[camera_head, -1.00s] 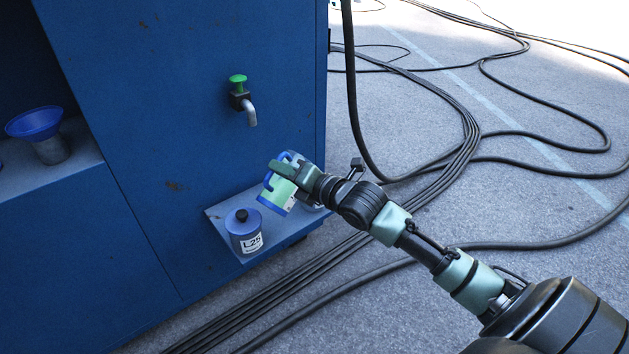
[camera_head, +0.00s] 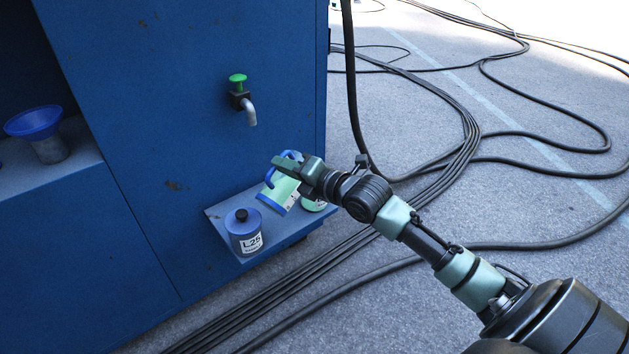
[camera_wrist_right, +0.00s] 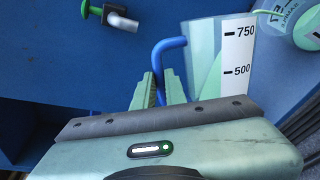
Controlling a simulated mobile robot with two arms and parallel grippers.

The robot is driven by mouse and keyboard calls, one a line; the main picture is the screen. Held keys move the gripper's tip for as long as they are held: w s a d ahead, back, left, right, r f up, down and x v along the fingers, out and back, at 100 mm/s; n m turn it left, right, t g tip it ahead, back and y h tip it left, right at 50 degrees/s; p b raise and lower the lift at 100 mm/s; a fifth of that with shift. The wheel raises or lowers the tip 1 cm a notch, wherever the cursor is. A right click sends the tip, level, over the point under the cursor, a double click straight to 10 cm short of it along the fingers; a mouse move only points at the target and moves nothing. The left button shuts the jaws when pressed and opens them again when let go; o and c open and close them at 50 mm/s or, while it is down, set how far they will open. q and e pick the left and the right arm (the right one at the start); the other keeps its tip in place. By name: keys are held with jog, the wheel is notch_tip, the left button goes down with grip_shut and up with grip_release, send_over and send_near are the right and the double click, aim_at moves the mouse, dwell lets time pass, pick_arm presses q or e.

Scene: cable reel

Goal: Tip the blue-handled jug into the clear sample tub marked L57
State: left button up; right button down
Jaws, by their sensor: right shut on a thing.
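The clear jug (camera_head: 277,190) with a blue handle (camera_wrist_right: 157,60) and green liquid is in my right gripper (camera_head: 288,168), tilted above the right part of the small shelf. My right gripper is shut on the handle, and its fingers show in the right wrist view (camera_wrist_right: 160,88). The jug's wall in that view (camera_wrist_right: 235,55) carries 500 and 750 marks. The clear sample tub (camera_head: 314,206) stands on the shelf just right of the jug, with green in it, partly hidden by the arm. In the wrist view the tub (camera_wrist_right: 309,34) has a partly cut-off label. My left gripper is out of view.
A blue lidded container marked L25 (camera_head: 244,231) stands on the blue shelf (camera_head: 219,215), left of the jug. A tap with a green knob (camera_head: 238,78) is above. A blue funnel (camera_head: 33,122) sits in the recess at left. Black cables (camera_head: 458,158) lie on the floor.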

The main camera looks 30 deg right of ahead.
jog(key=shift+d+r, duration=0.1)
jog(key=shift+d, duration=0.1)
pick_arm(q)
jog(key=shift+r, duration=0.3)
pick_arm(e)
jog(key=shift+w, duration=0.1)
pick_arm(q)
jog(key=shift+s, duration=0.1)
pick_arm(e)
jog(key=shift+d, duration=0.1)
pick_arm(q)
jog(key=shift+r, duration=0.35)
pick_arm(e)
jog(key=shift+m, duration=0.3)
jog(key=shift+d, duration=0.1)
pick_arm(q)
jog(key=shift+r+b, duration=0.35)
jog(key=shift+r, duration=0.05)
pick_arm(e)
jog(key=shift+w+d+m, duration=0.1)
jog(key=shift+d+m, duration=0.15)
jog(key=shift+m, duration=0.05)
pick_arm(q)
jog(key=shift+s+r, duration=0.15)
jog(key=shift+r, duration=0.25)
pick_arm(e)
jog(key=shift+w+d, duration=0.1)
jog(key=shift+d, duration=0.05)
